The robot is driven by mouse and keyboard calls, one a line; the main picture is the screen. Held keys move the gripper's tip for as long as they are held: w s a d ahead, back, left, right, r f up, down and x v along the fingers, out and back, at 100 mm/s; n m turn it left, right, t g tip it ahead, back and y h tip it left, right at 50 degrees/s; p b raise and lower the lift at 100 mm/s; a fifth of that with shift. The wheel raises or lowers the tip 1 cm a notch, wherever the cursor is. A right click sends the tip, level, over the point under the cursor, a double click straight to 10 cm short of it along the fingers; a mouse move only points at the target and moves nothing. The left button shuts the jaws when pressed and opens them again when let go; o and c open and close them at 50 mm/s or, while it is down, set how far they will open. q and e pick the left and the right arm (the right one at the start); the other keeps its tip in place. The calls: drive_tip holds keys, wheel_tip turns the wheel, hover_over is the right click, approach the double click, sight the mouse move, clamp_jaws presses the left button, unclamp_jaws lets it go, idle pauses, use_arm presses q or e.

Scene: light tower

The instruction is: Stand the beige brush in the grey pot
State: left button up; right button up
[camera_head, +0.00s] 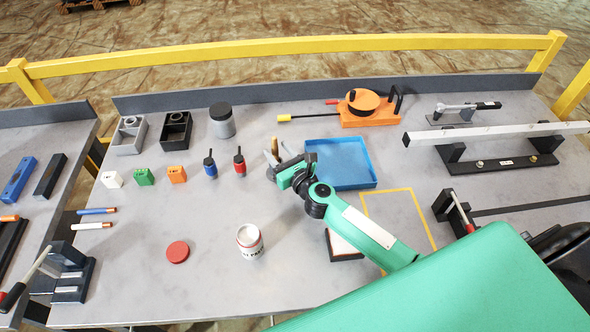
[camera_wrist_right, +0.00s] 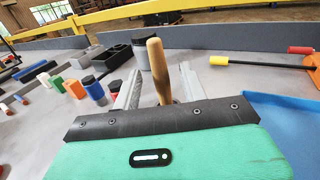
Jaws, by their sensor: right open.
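The beige brush (camera_wrist_right: 155,62) shows its handle between the fingers of my right gripper (camera_wrist_right: 158,82) in the right wrist view. The fingers are apart, one on each side of the handle, and the brush's lower end is hidden behind the gripper body. In the head view my right gripper (camera_head: 275,158) is at the middle of the table, with the beige brush (camera_head: 275,146) small and partly covered there. The grey pot (camera_head: 222,125), with a dark top, stands to the left and farther back. It also shows behind the brush in the wrist view (camera_wrist_right: 144,59). My left gripper is not in view.
A blue tray (camera_head: 374,182) lies right of the gripper, with an orange device (camera_head: 370,115) behind it. Red and blue bottles (camera_head: 239,162) stand left of the gripper. A white can (camera_head: 250,242) and red lid (camera_head: 177,252) are nearer. The front left table area is mostly clear.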

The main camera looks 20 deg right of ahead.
drive_tip(key=s+d+b, duration=0.2)
drive_tip(key=s, duration=0.9)
drive_tip(key=shift+s+d, duration=0.15)
idle(0.6)
